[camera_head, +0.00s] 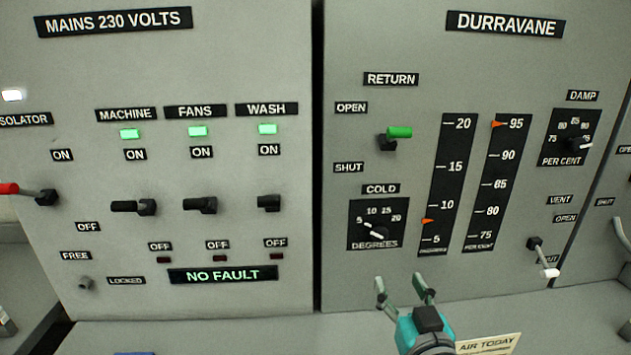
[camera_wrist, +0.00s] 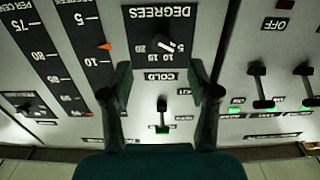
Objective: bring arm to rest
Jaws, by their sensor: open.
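My gripper (camera_head: 405,290) is open and empty in the head view, low in front of the DURRAVANE panel (camera_head: 425,268). Its two fingers point up towards the panel and stand apart. In the wrist view my gripper (camera_wrist: 160,85) shows its fingers on either side of the COLD dial (camera_wrist: 185,32) and the green-tipped RETURN lever (camera_wrist: 162,118), which both lie beyond it. I cannot tell from the pictures how far the fingertips are from the panel. Nothing is between the fingers.
The green RETURN lever (camera_head: 398,132) and COLD dial (camera_head: 378,226) stick out above my gripper. A white-tipped VENT lever (camera_head: 545,262) is to the right. Left is the mains panel with black switches (camera_head: 135,207) and a red-handled isolator (camera_head: 30,193). An AIR TODAY card (camera_head: 488,345) lies at lower right.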

